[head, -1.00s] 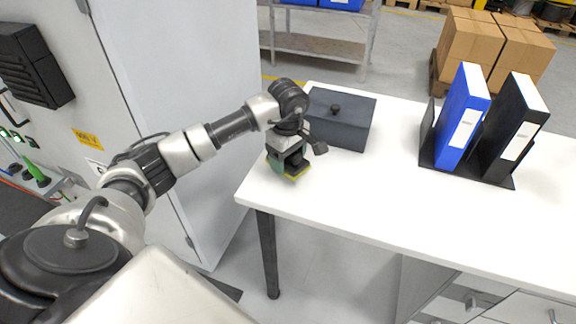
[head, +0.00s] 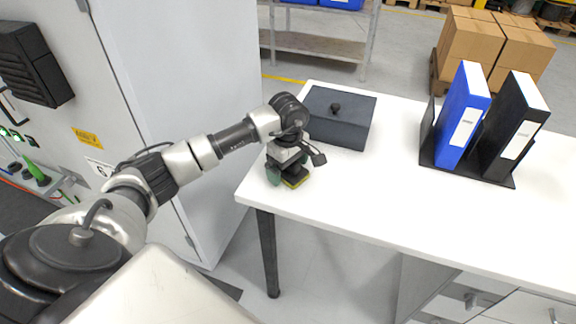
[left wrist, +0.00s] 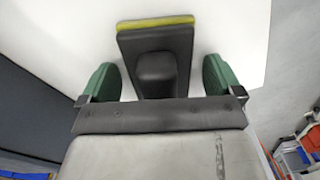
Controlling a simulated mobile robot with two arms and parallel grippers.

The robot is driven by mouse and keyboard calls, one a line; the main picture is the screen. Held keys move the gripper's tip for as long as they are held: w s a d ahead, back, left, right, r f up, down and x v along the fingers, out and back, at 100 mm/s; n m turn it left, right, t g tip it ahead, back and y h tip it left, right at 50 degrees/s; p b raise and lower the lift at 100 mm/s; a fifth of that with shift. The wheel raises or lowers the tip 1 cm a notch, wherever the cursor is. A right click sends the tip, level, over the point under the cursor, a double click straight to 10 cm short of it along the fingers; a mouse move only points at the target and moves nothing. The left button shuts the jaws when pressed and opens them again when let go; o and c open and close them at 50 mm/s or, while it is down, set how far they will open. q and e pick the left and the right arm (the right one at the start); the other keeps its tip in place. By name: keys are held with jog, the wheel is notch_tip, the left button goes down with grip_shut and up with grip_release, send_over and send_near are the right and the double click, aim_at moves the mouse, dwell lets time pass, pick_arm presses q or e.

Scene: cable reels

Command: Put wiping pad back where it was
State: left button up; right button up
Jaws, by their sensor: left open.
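The wiping pad (left wrist: 155,45) is a dark block with a raised grip and a yellow-green edge, and it lies on the white table. It also shows in the head view (head: 296,180) at the table's left end, mostly under my left gripper. My left gripper (head: 284,174) is over the pad's handle. In the left wrist view its two green fingertips (left wrist: 160,82) stand apart on either side of the handle, with gaps on both sides. My right gripper is not in these views.
A dark grey lidded box (head: 340,120) stands just behind my left gripper. Blue (head: 463,115) and black (head: 515,128) binders stand in a dark holder further right. The white table (head: 390,195) is clear between and in front of them. A grey cabinet (head: 190,90) stands to the left.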

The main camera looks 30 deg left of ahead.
pick_arm(q)
jog(key=shift+r, duration=0.45)
notch_tip(320, 180, up, 11)
jog(key=shift+f, duration=0.15)
jog(key=shift+r, duration=0.35)
